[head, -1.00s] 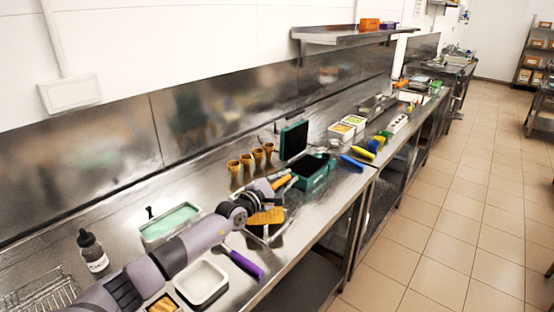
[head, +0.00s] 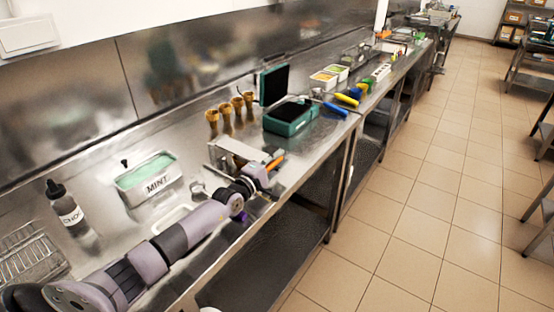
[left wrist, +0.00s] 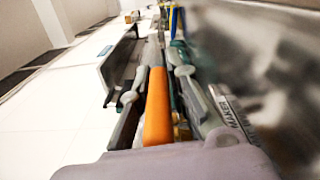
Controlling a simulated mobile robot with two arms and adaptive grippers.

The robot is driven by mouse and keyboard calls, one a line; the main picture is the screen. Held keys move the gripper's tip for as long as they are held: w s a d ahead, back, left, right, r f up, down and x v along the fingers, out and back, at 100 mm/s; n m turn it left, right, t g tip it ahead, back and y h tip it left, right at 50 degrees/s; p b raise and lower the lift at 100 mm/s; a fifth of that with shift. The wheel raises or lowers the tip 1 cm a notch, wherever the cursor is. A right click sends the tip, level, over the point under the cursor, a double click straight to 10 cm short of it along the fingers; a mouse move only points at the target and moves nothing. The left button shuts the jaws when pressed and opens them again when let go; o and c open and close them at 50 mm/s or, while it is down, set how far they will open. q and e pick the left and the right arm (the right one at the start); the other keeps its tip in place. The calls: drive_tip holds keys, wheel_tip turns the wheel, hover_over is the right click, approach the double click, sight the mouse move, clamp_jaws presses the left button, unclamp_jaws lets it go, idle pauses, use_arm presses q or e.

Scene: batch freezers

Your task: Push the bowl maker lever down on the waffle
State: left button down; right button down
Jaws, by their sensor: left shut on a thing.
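My left gripper (head: 268,170) is over the near edge of the steel counter. In the left wrist view, its fingers are shut on an orange handle (left wrist: 157,108), which lies lengthwise between them. The orange handle also shows in the head view (head: 276,161) at the gripper's tip. It appears to be the lever of the metal bowl maker (head: 240,150), just behind the gripper and partly hidden by it. A label reading "MAKER" (left wrist: 233,115) shows in the left wrist view. I cannot make out the waffle now. My right gripper is not in view.
Several waffle cones (head: 225,112) stand behind the bowl maker. An open green-cased waffle iron (head: 290,118) is further along. A mint tub (head: 150,178), a choc bottle (head: 66,210) and a wire rack (head: 28,258) are at left.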

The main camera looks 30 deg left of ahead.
use_arm(q)
drive_tip(key=shift+f, duration=0.35)
drive_tip(key=c, duration=1.9)
unclamp_jaws()
drive_tip(key=o, duration=0.3)
drive_tip(key=shift+o, duration=0.2)
drive_tip(key=shift+r, duration=0.15)
wheel_tip(320, 180, up, 10)
drive_tip(key=shift+f, duration=0.1)
